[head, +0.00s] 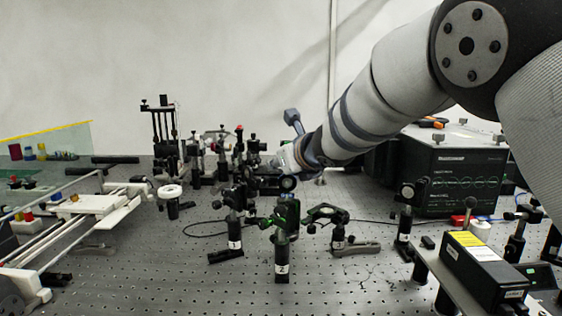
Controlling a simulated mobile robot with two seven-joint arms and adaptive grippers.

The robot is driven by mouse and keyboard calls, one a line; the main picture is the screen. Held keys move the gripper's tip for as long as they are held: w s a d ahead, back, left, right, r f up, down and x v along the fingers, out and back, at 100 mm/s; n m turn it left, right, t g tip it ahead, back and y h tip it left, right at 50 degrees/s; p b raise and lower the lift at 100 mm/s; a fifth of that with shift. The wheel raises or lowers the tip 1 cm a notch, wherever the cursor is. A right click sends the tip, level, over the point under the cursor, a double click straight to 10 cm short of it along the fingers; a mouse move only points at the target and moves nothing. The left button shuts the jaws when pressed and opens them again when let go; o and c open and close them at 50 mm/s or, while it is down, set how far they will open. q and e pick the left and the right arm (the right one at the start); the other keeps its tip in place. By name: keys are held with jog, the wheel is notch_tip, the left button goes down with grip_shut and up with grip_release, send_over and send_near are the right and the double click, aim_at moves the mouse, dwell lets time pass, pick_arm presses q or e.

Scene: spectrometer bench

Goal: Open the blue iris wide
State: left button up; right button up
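My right arm comes in from the upper right, and my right gripper (281,163) points down and left among the optics at the middle of the bench. Its fingers are small and blend with the dark mounts, so I cannot tell whether they are open or touching anything. Just below it is a dark round mount with a pale bluish centre (288,183); I cannot tell if this is the blue iris or how wide its opening is. My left gripper is not in view.
Labelled post mounts (282,255) stand in front on the perforated bench (190,285). A black box (455,175) is at the right, with a laser-like unit (485,270) before it. A white railed frame (75,210) is at the left. Taller stages (165,135) stand behind.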

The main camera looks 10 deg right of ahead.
grip_shut()
jog(key=d+m+y, duration=0.1)
jog(key=m+t, duration=0.1)
jog(key=shift+s+d+m+t+y, duration=0.15)
jog(key=shift+d+m+t+y, duration=0.15)
jog(key=shift+d+m+y, duration=0.1)
jog(key=shift+o, duration=1.4)
grip_release()
jog(key=v, duration=0.7)
jog(key=shift+s, duration=0.25)
jog(key=shift+d, duration=0.1)
